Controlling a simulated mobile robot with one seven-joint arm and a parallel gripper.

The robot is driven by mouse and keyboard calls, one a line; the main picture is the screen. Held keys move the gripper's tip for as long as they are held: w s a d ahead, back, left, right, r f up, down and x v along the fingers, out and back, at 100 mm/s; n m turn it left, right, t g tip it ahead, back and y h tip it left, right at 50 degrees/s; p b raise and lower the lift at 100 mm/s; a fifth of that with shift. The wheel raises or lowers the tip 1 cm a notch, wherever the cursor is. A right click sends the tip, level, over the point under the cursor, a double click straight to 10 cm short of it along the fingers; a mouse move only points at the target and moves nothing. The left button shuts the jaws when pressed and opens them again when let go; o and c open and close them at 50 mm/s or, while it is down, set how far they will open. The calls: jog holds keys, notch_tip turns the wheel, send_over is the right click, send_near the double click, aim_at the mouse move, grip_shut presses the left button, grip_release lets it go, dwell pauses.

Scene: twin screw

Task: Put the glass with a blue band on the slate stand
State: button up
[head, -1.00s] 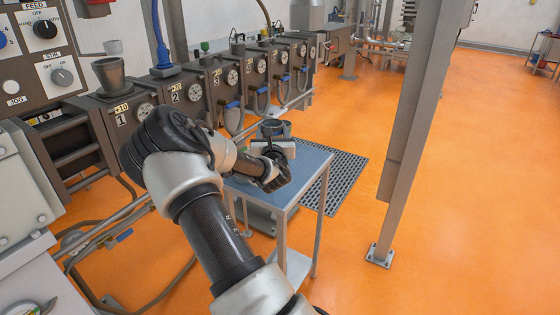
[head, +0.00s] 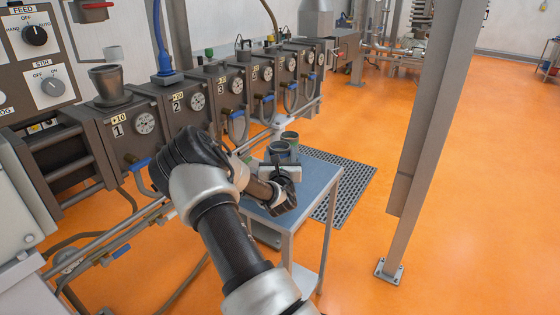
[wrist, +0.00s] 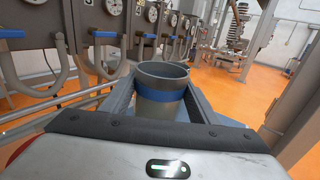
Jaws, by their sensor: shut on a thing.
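My gripper (head: 281,173) is shut on the glass with a blue band (wrist: 160,82). In the wrist view, the glass is a grey, open-topped cylinder between the two fingers, with its lower part hidden. In the head view, the held glass (head: 278,149) appears just beyond my gripper, over the small blue-topped table (head: 318,180). A second dark cup-like vessel (head: 290,137) shows just behind it. I cannot make out the slate stand; my gripper and the glass hide part of the tabletop.
A row of grey machine modules (head: 205,100) with dials and hoses runs close along the table's left and back. A grey post (head: 425,140) stands to the right. A dark floor grating (head: 345,190) lies beside the table. Orange floor is open on the right.

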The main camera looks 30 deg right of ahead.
jog(key=shift+f, duration=1.2)
jog(key=shift+f, duration=0.2)
jog(key=o, duration=1.2)
jog(key=shift+r, duration=0.1)
